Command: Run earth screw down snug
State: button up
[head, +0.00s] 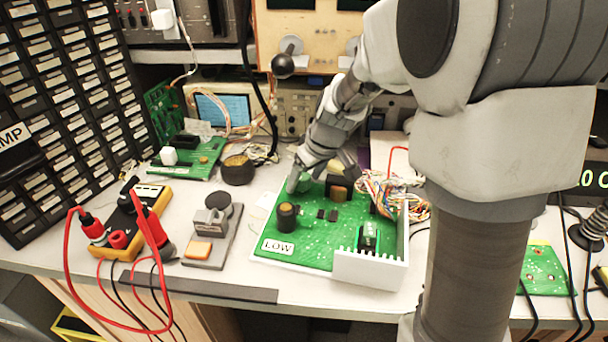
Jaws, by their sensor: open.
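A green circuit board (310,248) with a white "LOW" label (278,247) lies on the bench near its front edge. My gripper (322,178) is over the back part of this board, pointing down with its fingers apart. Its left finger comes down close to the board's back left area. I cannot tell whether either finger touches anything. I cannot make out the earth screw; it is too small or hidden behind my gripper or the parts. A black round knob-like part (287,217) stands upright on the board, in front of the left finger.
A white finned strip (370,272) edges the board's front right. A wire bundle (392,190) lies at its back right. A yellow multimeter (130,222) with red leads and a grey stand (212,235) are to the left. A dark round pot (238,170) sits behind.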

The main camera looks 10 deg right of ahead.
grip_shut()
dwell(0.4)
jog(key=shift+a+r+m+p, duration=0.15)
jog(key=shift+m+p, duration=0.15)
jog(key=shift+p, duration=0.15)
